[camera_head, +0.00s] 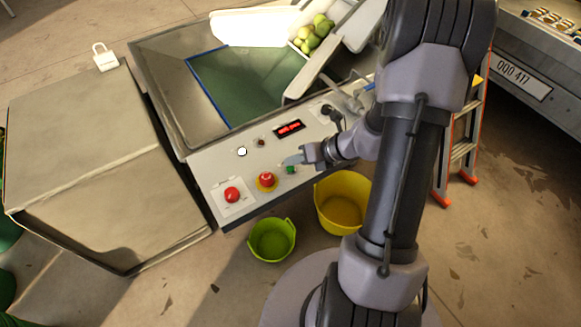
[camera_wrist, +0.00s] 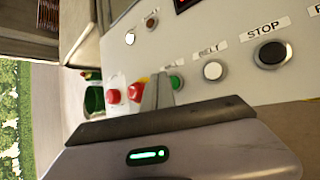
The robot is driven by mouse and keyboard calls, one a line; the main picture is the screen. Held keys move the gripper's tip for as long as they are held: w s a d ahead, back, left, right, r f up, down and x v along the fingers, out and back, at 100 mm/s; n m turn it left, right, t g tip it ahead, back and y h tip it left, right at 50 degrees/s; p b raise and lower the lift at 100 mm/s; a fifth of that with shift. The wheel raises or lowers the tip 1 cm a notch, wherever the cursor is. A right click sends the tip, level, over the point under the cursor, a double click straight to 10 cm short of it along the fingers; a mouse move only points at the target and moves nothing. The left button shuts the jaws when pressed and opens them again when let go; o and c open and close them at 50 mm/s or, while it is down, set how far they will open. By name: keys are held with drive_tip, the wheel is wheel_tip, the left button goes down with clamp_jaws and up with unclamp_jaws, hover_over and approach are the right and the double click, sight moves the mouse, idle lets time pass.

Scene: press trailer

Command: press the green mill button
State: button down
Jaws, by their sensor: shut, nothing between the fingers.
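The green mill button (camera_head: 291,170) is on the sloped pale control panel (camera_head: 225,175). It also shows in the wrist view (camera_wrist: 177,82), just right of my fingertips, partly hidden by them. My gripper (camera_head: 291,160) is shut and empty, with its fingers over the panel close beside the green button. In the wrist view the shut fingers (camera_wrist: 160,77) point toward the panel between the green button and a red mushroom button (camera_wrist: 135,92). I cannot tell whether the fingertips touch the panel or the button.
A white button (camera_wrist: 213,70) labelled BELT and a dark button (camera_wrist: 270,53) labelled STOP sit right of green. Two red buttons, one on yellow (camera_head: 266,180), one on white (camera_head: 232,195), are to the left. A red display (camera_head: 289,128) is above. Buckets (camera_head: 271,240) stand below.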

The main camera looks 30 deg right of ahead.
sight(294, 169)
drive_tip(key=shift+f, duration=0.1)
idle(0.3)
drive_tip(key=shift+f+b, duration=0.3)
drive_tip(key=shift+b, duration=0.05)
drive_tip(key=shift+f+b, duration=0.3)
drive_tip(key=shift+f, duration=0.1)
idle(0.4)
drive_tip(key=shift+r, duration=0.15)
drive_tip(key=shift+r+p, duration=0.65)
drive_tip(key=shift+p, duration=0.1)
wheel_tip(294, 169, up, 5)
drive_tip(key=p, duration=0.4)
drive_tip(key=shift+r+p, duration=0.15)
drive_tip(key=shift+p, duration=0.25)
